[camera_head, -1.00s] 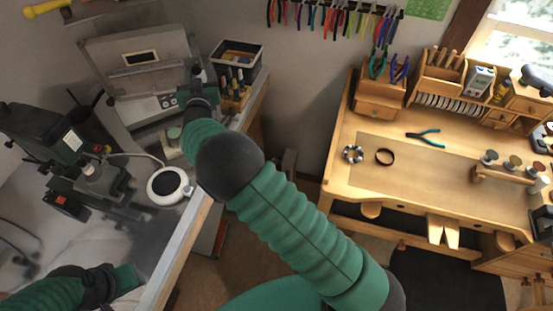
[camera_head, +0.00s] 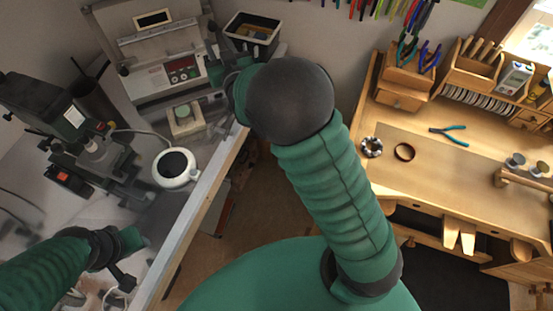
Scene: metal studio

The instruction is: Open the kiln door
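The kiln (camera_head: 158,55) is a grey metal box at the upper left, on the grey bench. Its front has a small window (camera_head: 153,18) in the upper panel and a control panel with red displays (camera_head: 181,70) below. The door looks closed. My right gripper (camera_head: 211,52) is at the right side of the kiln front, partly hidden by my own wrist; I cannot tell whether it touches the kiln or how far its fingers are apart. My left gripper (camera_head: 130,262) is low at the left over the bench, away from the kiln; its finger state is unclear.
A black bin (camera_head: 252,30) stands right of the kiln. A wooden workbench (camera_head: 440,155) is at the right.

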